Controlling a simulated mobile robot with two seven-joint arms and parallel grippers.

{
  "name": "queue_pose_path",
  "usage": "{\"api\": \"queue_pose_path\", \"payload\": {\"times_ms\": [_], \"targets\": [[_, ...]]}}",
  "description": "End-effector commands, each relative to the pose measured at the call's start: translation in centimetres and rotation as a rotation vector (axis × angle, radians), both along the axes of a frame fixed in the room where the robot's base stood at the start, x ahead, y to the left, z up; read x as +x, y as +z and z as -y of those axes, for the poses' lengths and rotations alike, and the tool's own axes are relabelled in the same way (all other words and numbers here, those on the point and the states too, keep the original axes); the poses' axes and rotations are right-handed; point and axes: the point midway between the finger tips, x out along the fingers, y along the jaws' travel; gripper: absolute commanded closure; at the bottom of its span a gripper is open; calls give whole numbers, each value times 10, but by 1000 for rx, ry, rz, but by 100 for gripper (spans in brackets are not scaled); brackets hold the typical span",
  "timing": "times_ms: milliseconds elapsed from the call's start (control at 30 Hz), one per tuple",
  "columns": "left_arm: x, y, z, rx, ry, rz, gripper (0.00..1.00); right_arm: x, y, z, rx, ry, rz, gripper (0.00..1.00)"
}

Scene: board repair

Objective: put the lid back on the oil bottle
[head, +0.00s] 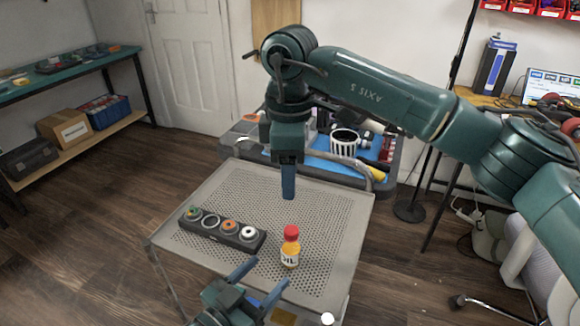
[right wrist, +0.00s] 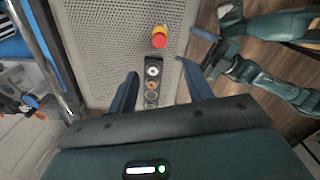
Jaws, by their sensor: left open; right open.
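The oil bottle (head: 290,257), with a yellow and white label, stands upright on the perforated tray top. A red cap (head: 291,232) shows at its top; I cannot tell how it is seated. In the right wrist view the red cap (right wrist: 160,40) is seen from above, with yellow beside it. My left gripper (head: 262,281) is open and empty, low and just left of the bottle, apart from it. My right gripper (head: 288,187) points down, open and empty, above the tray behind the bottle. Its fingers (right wrist: 161,88) straddle the black holder in the right wrist view, well above it.
A black holder (head: 243,239) with several round pieces, green, orange and white, lies left of the bottle on the perforated tray top (head: 335,215). A small white disc (head: 327,319) shows at the tray's front corner. A cluttered blue-topped cart stands behind. The tray's right side is clear.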

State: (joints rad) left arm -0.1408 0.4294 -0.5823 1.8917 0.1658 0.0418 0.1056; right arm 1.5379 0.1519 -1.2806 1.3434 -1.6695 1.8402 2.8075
Motion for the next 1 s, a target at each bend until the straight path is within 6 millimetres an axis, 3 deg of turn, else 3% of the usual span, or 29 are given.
{"api": "queue_pose_path", "payload": {"times_ms": [100,300,733,867,1000], "targets": [[-19,-1,-14,2,0,-3,38,0,1,0,0,0,0,49],[-34,0,-26,1,0,-1,38,0,2,0,0,0,0,49],[-36,1,-28,0,2,-1,38,-2,0,-2,12,12,-10,49],[-37,3,-28,6,15,-19,38,-23,-16,-27,154,144,-100,49],[-41,8,-31,24,49,-60,38,-75,-28,-82,553,399,-254,49]]}}
